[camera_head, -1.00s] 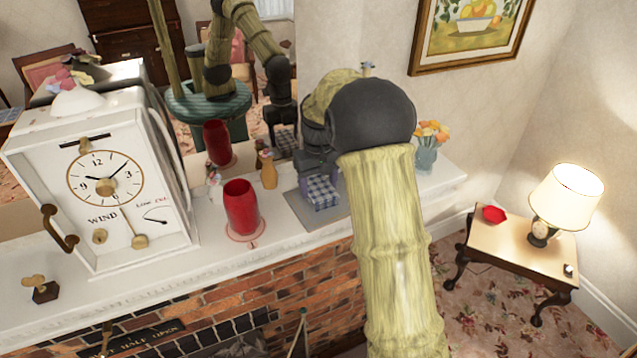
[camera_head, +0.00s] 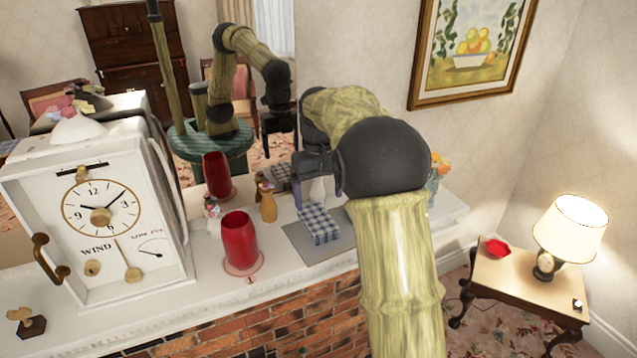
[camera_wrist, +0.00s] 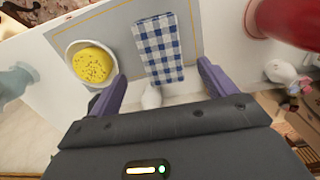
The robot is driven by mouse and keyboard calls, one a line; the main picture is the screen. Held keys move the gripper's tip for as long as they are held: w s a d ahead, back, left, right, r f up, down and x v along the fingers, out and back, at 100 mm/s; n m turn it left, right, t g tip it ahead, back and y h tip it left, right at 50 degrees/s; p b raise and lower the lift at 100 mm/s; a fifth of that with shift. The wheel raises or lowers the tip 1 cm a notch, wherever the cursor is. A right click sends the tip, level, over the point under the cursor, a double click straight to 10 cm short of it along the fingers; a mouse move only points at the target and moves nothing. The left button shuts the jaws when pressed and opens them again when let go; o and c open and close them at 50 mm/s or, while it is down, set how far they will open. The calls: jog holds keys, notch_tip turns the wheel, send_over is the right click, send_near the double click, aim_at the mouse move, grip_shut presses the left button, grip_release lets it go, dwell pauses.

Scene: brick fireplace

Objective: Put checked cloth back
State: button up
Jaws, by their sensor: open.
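The blue-and-white checked cloth (camera_head: 319,224) lies folded on a grey mat (camera_head: 297,238) on the white mantel, right of the red vase. In the wrist view the cloth (camera_wrist: 158,48) lies on the grey mat (camera_wrist: 112,32), ahead of and between my finger tips. My gripper (camera_wrist: 157,85) is open and empty, with a purple finger to each side and a gap around the cloth. In the head view my gripper (camera_head: 318,190) hangs just behind and above the cloth, apart from it; my arm hides part of the mat's right side.
A red vase (camera_head: 240,240) stands left of the cloth, with small figurines (camera_head: 266,203) behind it. A white bowl with yellow contents (camera_wrist: 93,64) sits on the mat beside the cloth. A large white clock (camera_head: 100,215) fills the mantel's left. A mirror stands behind.

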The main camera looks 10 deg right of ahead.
notch_tip(320, 180, up, 4)
jog(key=shift+r, duration=0.1)
dwell(0.8)
jog(key=s+f+m+t, duration=0.1)
jog(key=s+f, duration=0.7)
jog(key=s, duration=0.4)
jog(key=s+f+m+t, duration=0.1)
jog(key=s+f, duration=0.7)
jog(key=s, duration=0.4)
jog(key=shift+s+t, duration=0.3)
jog(key=shift+a, duration=0.1)
